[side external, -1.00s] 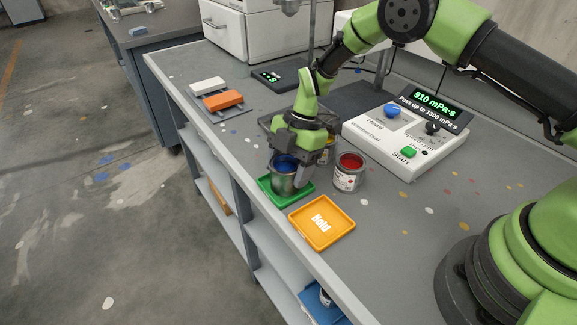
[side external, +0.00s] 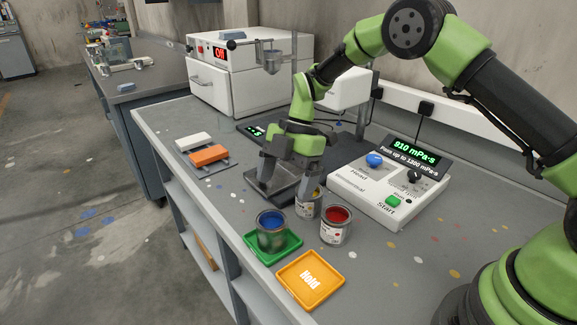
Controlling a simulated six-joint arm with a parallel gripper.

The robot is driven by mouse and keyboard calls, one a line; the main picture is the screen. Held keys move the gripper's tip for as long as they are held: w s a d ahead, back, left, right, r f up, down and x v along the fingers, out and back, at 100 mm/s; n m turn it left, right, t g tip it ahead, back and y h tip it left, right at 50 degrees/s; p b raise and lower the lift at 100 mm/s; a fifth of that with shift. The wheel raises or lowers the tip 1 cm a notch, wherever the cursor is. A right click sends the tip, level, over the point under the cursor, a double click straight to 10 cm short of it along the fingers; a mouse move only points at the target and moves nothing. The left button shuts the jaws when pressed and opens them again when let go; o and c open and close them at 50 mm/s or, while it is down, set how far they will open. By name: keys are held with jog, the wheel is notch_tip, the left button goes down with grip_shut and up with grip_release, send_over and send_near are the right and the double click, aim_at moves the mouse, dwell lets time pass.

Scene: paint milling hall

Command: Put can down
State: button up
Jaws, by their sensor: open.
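A can of blue paint (side external: 271,231) stands upright on the green tray (side external: 287,250), with nothing gripping it. My gripper (side external: 282,186) is open and empty, above and behind the blue can, over a dark grey tray (side external: 262,186). A can of yellow paint (side external: 308,205) stands behind and to the right of the blue can, partly hidden by my gripper. A can of red paint (side external: 336,226) stands to the right, on the bare bench. The orange tray marked "Hold" (side external: 327,273) is empty.
A white control box (side external: 387,190) with a screen reading 910 mPa·s stands at the right. An orange block (side external: 209,154) and a white block (side external: 194,141) lie at the left. A white oven-like unit (side external: 222,92) stands at the back. The bench's front edge is close to the green tray.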

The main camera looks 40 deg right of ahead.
jog(key=shift+v, duration=1.6)
jog(key=s+d+r+m+t+h, duration=0.1)
jog(key=s+r+m+t, duration=0.1)
jog(key=s+r+m, duration=0.45)
jog(key=s+d+r+m+t, duration=0.15)
jog(key=r+m, duration=0.25)
jog(key=r, duration=0.5)
jog(key=s+d+r+m+t+h, duration=0.1)
jog(key=s+m+t, duration=0.3)
jog(key=s+m, duration=1)
jog(key=shift+s+r+t, duration=0.35)
jog(key=shift+s+r, duration=0.2)
jog(key=shift+s, duration=0.7)
jog(key=shift+d, duration=0.1)
